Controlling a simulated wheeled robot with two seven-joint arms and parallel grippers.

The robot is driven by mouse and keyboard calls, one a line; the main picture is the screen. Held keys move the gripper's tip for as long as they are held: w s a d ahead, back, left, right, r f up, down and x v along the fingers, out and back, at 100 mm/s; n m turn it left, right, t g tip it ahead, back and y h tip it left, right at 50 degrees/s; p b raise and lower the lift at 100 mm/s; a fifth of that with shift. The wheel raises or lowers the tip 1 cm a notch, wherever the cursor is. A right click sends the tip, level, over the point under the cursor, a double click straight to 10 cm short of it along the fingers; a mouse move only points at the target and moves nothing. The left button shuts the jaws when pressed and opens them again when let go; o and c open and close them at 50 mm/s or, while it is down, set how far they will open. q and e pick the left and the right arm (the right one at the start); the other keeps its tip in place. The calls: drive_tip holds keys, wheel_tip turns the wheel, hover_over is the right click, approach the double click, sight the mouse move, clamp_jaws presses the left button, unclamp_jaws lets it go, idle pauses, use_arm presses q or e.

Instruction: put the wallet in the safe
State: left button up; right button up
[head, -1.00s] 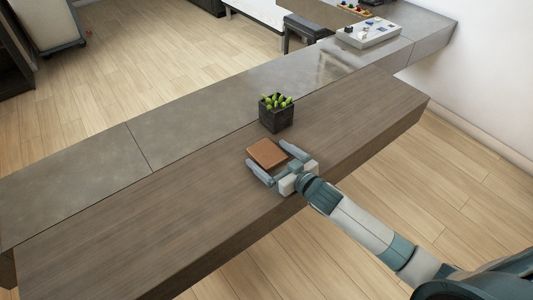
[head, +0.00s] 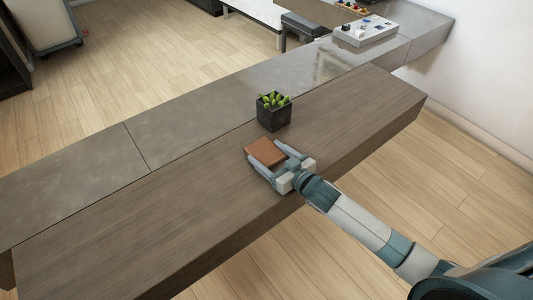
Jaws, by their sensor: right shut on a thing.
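The wallet (head: 265,151) is a flat brown rectangle on the dark wooden counter, near its front edge. My right gripper (head: 270,160) comes in from the lower right and is shut on the wallet, one finger on each side of it. The wallet looks to be lying on or just above the counter top; I cannot tell which. My left gripper is not in view. No safe can be made out in this view.
A black square pot with a green plant (head: 274,111) stands just behind the wallet. A grey stone counter (head: 190,120) runs along the back, with a white tray of small items (head: 365,31) at its far right. The wooden counter (head: 130,230) is clear to the left.

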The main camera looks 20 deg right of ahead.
sight(268, 155)
drive_tip(key=shift+r, duration=0.4)
wheel_tip(268, 155, up, 3)
drive_tip(key=shift+r, duration=0.2)
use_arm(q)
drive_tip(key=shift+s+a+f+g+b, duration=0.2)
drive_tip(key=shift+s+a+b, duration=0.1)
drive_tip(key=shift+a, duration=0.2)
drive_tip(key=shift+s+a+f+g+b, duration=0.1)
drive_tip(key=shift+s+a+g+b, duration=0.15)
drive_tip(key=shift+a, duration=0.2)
use_arm(e)
drive_tip(key=s+d+r, duration=0.2)
drive_tip(key=d+r, duration=0.4)
drive_tip(key=d, duration=0.5)
drive_tip(key=shift+s+d+r, duration=0.15)
drive_tip(key=shift+s+r, duration=0.2)
drive_tip(key=shift+r, duration=0.05)
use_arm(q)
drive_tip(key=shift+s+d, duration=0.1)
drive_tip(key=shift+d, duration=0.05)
